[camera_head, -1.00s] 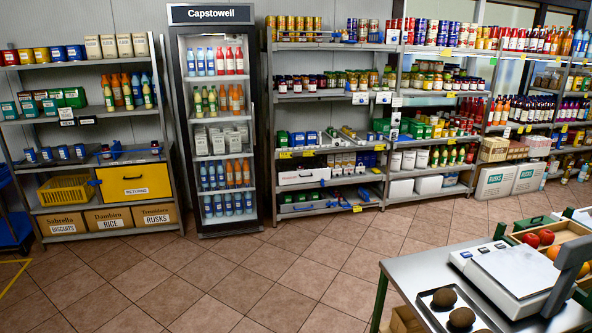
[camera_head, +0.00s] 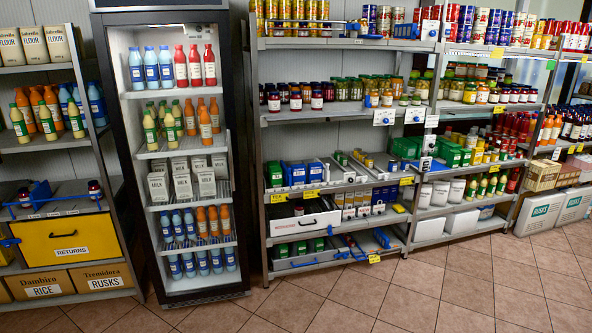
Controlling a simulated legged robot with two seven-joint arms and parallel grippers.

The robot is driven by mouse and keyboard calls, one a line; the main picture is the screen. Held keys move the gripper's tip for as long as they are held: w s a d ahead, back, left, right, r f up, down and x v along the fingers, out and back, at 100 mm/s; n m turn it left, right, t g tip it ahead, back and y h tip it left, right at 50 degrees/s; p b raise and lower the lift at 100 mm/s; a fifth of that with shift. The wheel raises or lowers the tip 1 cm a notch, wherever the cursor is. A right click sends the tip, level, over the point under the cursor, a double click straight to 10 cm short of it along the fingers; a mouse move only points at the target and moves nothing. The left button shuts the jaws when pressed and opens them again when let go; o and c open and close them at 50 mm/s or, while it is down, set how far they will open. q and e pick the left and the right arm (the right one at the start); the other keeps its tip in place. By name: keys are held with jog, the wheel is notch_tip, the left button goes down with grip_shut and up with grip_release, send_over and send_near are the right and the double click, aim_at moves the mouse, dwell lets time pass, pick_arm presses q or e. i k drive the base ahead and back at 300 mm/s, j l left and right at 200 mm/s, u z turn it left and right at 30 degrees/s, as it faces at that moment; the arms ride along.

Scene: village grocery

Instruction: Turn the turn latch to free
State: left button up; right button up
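No part is clear enough to name as the turn latch for certain. A yellow drawer (camera_head: 35,240) marked RETURNS sits in the left shelf unit, with a small blue part (camera_head: 10,242) at its left edge. A white drawer (camera_head: 283,226) with a dark handle sits low in the middle shelf unit and looks shut. Small white plates (camera_head: 384,117) with tiny fittings hang on the shelf fronts between the middle and right units; the fittings are too small to read. Neither of my grippers is in view.
A dark-framed drinks cooler (camera_head: 240,150) stands between the left shelf unit (camera_head: 75,204) and the middle one. Stocked shelves continue to the right, with white RUSKS boxes (camera_head: 540,213) low down. The tiled floor (camera_head: 430,300) in front is clear.

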aim_at(356, 26)
jog(key=i+z, duration=0.15)
jog(key=i, duration=0.35)
jog(key=i+j+z, duration=0.15)
jog(key=i, duration=0.3)
jog(key=i+j+z, duration=0.15)
jog(key=i, duration=0.35)
jog(key=i+j+z, duration=0.15)
jog(key=i, duration=0.3)
jog(key=i+j+z, duration=0.1)
jog(key=i, duration=0.3)
jog(key=i+j+z, duration=0.15)
jog(key=i, duration=0.25)
jog(key=i+j+z, duration=0.1)
jog(key=i, duration=0.3)
